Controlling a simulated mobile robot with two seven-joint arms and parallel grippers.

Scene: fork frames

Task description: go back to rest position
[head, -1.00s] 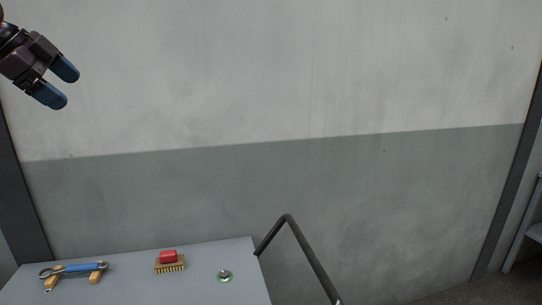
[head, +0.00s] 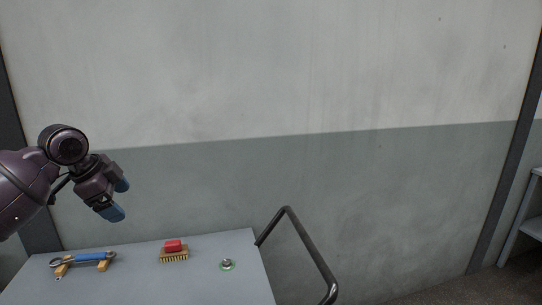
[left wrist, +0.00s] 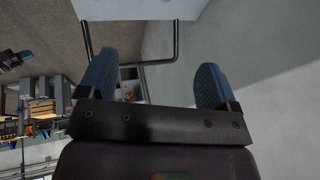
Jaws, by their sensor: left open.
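My left gripper (head: 119,199) is open and empty in the head view, with blue fingertips. It hangs in the air above the left part of a grey table (head: 215,283), clear of everything on it. In the left wrist view, its two blue fingers (left wrist: 156,84) stand apart with nothing between them.
On the table are a blue-handled tool on wooden rests (head: 90,257), a brush with a red block on top (head: 174,254) and a small green-rimmed round part (head: 227,265). A dark bent rail (head: 305,240) rises at the table's right edge. A wall (head: 330,180) stands behind.

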